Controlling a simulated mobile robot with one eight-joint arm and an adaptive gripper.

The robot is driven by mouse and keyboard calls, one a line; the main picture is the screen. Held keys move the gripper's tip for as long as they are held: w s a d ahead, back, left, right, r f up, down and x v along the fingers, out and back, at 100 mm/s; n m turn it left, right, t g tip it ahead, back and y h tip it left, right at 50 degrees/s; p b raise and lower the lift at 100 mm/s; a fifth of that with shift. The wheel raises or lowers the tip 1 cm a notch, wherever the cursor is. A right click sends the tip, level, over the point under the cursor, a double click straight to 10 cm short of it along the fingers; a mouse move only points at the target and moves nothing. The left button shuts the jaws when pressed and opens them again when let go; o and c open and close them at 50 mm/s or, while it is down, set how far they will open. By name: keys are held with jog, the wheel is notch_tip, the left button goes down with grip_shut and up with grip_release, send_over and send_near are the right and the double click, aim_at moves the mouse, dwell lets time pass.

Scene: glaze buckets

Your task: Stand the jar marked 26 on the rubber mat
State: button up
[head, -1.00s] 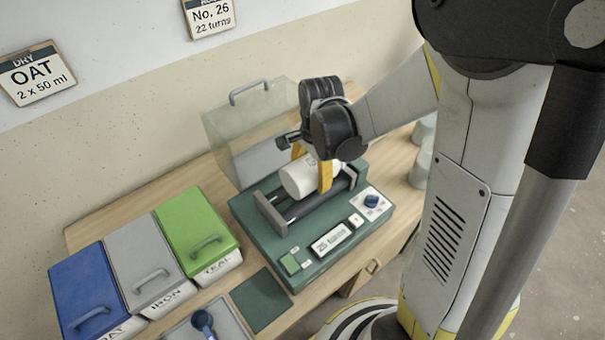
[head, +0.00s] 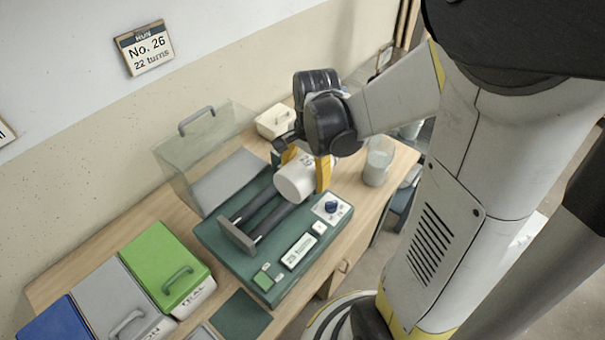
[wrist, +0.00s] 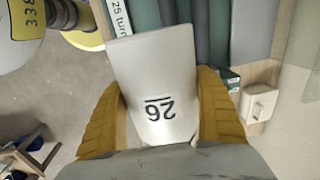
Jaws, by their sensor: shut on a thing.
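The white jar marked 26 (head: 293,183) is held on its side by my gripper (head: 307,170), above the right end of the roller machine. In the wrist view the jar (wrist: 155,75) shows its underlined 26, between the two yellow fingers of my gripper (wrist: 160,115), which are shut on it. The dark rollers (head: 265,218) beneath look bare. A flat dark green square (head: 241,317), which looks like the rubber mat, lies on the table in front of the machine, empty in what shows. The jar's far end is hidden by my gripper.
The green roller machine (head: 290,262) has a display and knob at its front. A clear hinged cover (head: 195,150) stands open behind it. Lidded bins (head: 165,270) are at left. A translucent container (head: 379,160) and a white box (head: 275,120) stand at right and back.

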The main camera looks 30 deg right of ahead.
aim_at(305, 160)
jog(key=shift+r+p, duration=2.8)
jog(key=shift+r, duration=0.9)
